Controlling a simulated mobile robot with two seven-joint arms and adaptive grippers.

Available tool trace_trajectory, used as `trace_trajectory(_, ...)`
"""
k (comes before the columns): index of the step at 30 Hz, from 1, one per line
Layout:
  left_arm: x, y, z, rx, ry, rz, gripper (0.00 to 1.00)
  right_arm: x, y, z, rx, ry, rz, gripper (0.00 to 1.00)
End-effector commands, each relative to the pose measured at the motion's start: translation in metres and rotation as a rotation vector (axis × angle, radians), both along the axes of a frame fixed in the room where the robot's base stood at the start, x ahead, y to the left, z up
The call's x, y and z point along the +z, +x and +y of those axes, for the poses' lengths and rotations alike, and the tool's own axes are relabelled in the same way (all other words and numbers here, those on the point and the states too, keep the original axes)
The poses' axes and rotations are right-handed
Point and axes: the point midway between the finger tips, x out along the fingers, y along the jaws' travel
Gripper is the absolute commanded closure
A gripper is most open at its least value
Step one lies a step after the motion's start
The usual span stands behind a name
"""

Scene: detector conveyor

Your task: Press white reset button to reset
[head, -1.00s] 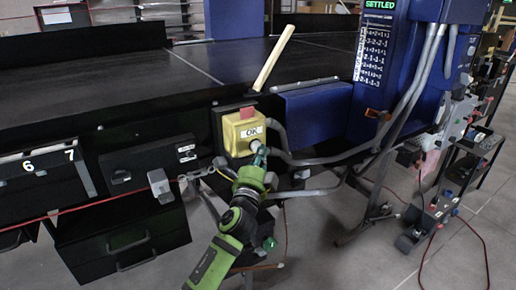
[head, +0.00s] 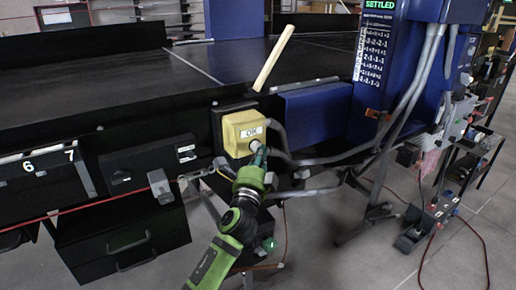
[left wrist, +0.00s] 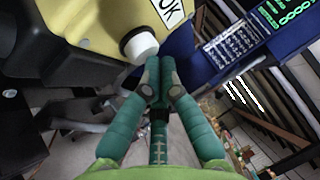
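The yellow box (head: 241,131) with an "OK" label is mounted on the front of the black conveyor. The white button (left wrist: 140,46) sticks out of the yellow box in the left wrist view, below the label. In the head view the button (head: 255,146) shows only in part, at the box's lower right. My left gripper (head: 260,155) is right at the button, its tips hiding part of it. In the left wrist view the green fingertips of the left gripper (left wrist: 158,70) are together, empty, beside and just below the button. Whether they touch it I cannot tell. My right gripper is out of view.
A blue panel (head: 316,115) and grey conduits (head: 320,158) lie right of the yellow box. The blue cabinet's screen (head: 380,5) reads "SETTLED". A wooden stick (head: 273,58) leans above the box. Black drawers (head: 123,235) are at the lower left.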

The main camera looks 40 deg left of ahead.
Motion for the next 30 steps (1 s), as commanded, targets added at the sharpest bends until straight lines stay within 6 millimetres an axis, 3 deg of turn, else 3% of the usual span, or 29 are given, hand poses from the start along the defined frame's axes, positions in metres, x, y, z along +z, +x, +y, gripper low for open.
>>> trace_trajectory(17, -0.001, -0.006, -0.014, -0.002, -0.001, 0.001, 1.00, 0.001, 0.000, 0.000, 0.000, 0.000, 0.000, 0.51)
trace_trajectory(30, -0.001, -0.022, -0.052, -0.001, -0.003, 0.001, 1.00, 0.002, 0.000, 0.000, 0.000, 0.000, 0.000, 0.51)
